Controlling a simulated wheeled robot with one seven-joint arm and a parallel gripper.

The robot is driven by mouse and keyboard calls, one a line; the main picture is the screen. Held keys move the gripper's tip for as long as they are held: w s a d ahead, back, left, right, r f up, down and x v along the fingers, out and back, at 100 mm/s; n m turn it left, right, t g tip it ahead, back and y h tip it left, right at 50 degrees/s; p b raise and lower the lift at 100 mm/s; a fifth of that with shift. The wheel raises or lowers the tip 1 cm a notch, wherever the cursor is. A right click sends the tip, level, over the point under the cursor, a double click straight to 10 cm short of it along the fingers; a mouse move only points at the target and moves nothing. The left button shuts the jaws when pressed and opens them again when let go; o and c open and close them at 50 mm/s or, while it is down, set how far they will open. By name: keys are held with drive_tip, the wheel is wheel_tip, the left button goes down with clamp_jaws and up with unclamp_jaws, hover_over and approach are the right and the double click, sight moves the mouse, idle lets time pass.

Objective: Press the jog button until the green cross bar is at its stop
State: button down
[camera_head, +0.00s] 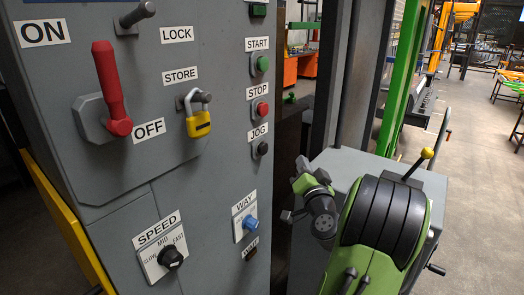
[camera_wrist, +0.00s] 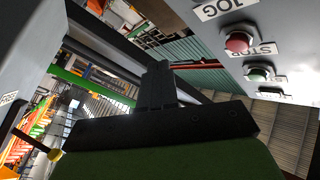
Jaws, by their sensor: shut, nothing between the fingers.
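The jog button (camera_head: 263,149) is a small black button under the JOG label on the grey cabinet face, below the red stop button (camera_head: 262,109). My gripper (camera_head: 302,163) is to the right of and slightly below the jog button, apart from it. In the wrist view, my gripper (camera_wrist: 158,75) is shut and empty, its dark finger pointing up the picture. That view shows the JOG label (camera_wrist: 226,8) and the red stop button (camera_wrist: 238,42), but the jog button is out of frame. I cannot pick out the green cross bar; a tall green post (camera_head: 398,75) stands behind the machine's columns.
The cabinet also bears a red lever (camera_head: 110,85) pointing up towards ON, a yellow padlock (camera_head: 198,124) at STORE, a black speed knob (camera_head: 171,257) and a blue WAY switch (camera_head: 250,223). Dark columns (camera_head: 358,70) rise behind my arm. Open floor lies at the right.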

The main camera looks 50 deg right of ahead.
sight(263, 149)
drive_tip(key=w+p, duration=0.6)
drive_tip(key=w, duration=0.2)
drive_tip(key=shift+w+a, duration=0.35)
drive_tip(key=shift+a, duration=0.05)
idle(1.6)
drive_tip(key=shift+w, duration=0.45)
drive_tip(key=shift+w+a+p, duration=0.1)
drive_tip(key=shift+w+p, duration=0.4)
drive_tip(key=shift+p, duration=0.1)
idle(1.8)
drive_tip(key=shift+s, duration=0.1)
idle(1.8)
drive_tip(key=shift+s+b, duration=0.85)
drive_tip(key=shift+b, duration=0.15)
